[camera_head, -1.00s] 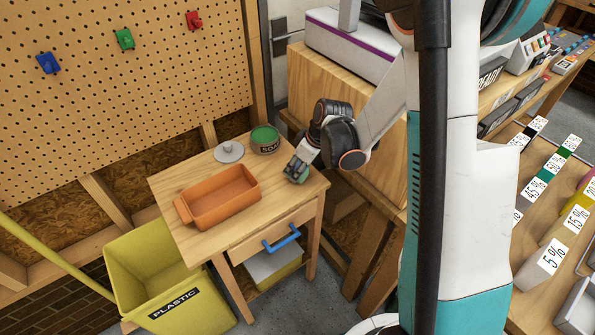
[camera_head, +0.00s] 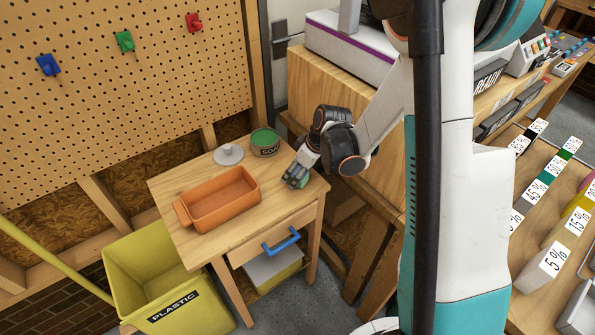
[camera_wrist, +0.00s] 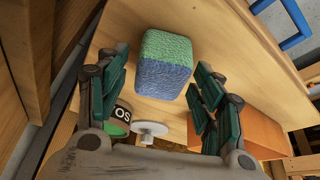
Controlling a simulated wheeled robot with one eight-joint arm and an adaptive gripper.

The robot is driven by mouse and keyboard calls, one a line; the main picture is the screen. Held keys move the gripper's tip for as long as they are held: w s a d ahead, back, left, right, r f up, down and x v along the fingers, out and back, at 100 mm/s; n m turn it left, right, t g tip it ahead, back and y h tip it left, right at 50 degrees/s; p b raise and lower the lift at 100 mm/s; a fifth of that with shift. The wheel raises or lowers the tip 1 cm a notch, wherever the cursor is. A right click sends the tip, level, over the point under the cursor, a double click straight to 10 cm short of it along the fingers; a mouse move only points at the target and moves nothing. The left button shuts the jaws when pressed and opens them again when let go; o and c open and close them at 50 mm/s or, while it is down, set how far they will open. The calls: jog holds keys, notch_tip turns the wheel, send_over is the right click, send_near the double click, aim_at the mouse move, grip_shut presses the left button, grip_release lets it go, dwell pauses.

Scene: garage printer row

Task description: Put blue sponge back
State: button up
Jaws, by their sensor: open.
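The sponge (camera_wrist: 165,62), green on one part and blue on the other, shows in the wrist view on the wooden table top. My gripper (camera_wrist: 160,76) is open, with its dark green fingers on either side of the sponge; a gap shows on both sides. In the head view my gripper (camera_head: 297,176) is low at the right end of the small table, and I cannot make out the sponge there. An orange tray (camera_head: 221,202) sits on the same table to the left and looks empty.
A green-topped soap can (camera_head: 265,144) and a round grey lid-like piece (camera_head: 229,154) stand at the table's back. A drawer with a blue handle (camera_head: 281,243) is below. A yellow plastic bin (camera_head: 184,306) is at left. A pegboard (camera_head: 110,90) is behind.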

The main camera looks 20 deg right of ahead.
jog(key=s+r+m+h+p, duration=0.1)
jog(key=s+r, duration=0.3)
jog(key=r, duration=0.3)
jog(key=s+r+m+t+p, duration=0.1)
jog(key=s+r, duration=0.2)
jog(key=r, duration=0.5)
jog(key=s+r+m+h+p, duration=0.1)
jog(key=s+r+m+p, duration=0.1)
jog(key=s+r, duration=0.35)
jog(key=s+r+m+t+h, duration=0.1)
jog(key=s+r+m+t, duration=0.1)
jog(key=s+r+m, duration=0.2)
jog(key=s+r, duration=0.3)
jog(key=s, duration=0.3)
jog(key=shift+s+t, duration=0.3)
jog(key=shift+t, duration=0.1)
